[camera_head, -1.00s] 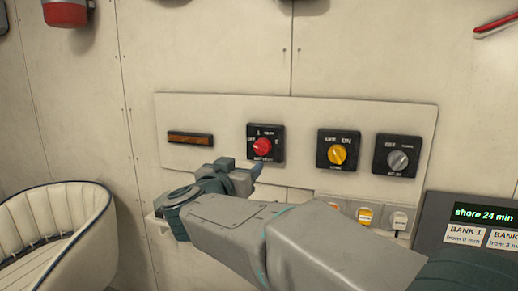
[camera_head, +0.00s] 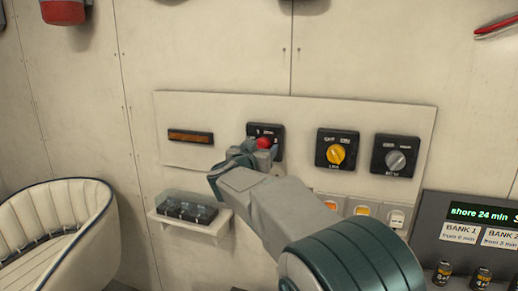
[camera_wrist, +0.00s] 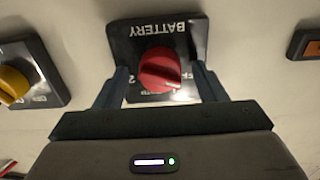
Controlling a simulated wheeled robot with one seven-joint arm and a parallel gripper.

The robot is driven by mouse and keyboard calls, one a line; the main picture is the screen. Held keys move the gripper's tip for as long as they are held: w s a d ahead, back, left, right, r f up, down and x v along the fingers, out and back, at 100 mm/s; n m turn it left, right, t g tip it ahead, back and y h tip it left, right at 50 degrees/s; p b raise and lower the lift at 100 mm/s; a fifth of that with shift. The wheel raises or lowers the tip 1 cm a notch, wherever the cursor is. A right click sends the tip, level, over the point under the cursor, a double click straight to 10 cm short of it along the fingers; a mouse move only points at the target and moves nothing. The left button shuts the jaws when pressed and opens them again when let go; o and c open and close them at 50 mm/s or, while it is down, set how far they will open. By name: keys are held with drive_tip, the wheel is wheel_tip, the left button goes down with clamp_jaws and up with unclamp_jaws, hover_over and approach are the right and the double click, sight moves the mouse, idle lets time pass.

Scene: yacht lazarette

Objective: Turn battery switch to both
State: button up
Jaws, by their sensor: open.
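The battery switch is a black square plate (camera_wrist: 123,42) with a red round knob (camera_wrist: 160,70), labelled BATTERY and upside down in the wrist view. In the head view the red knob (camera_head: 263,142) shows just above my gripper (camera_head: 247,152), which hides the lower left of the switch. My gripper (camera_wrist: 165,88) is open, with one finger on each side of the red knob in the wrist view. I cannot tell whether the fingers touch it. The knob's pointer setting is not clear.
A yellow-knob switch (camera_head: 337,153) and a grey-knob switch (camera_head: 396,159) sit to the right on the same panel (camera_head: 220,108). A brown strip display (camera_head: 190,137) is to the left. Below are a small shelf (camera_head: 185,227) with a clear-covered box (camera_head: 187,207), and a white seat (camera_head: 50,225).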

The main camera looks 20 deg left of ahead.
drive_tip(key=c, duration=1)
drive_tip(key=shift+o, duration=0.2)
drive_tip(key=shift+f+m+b, duration=0.1)
drive_tip(key=shift+m+b, duration=3.15)
drive_tip(key=shift+m, duration=5.55)
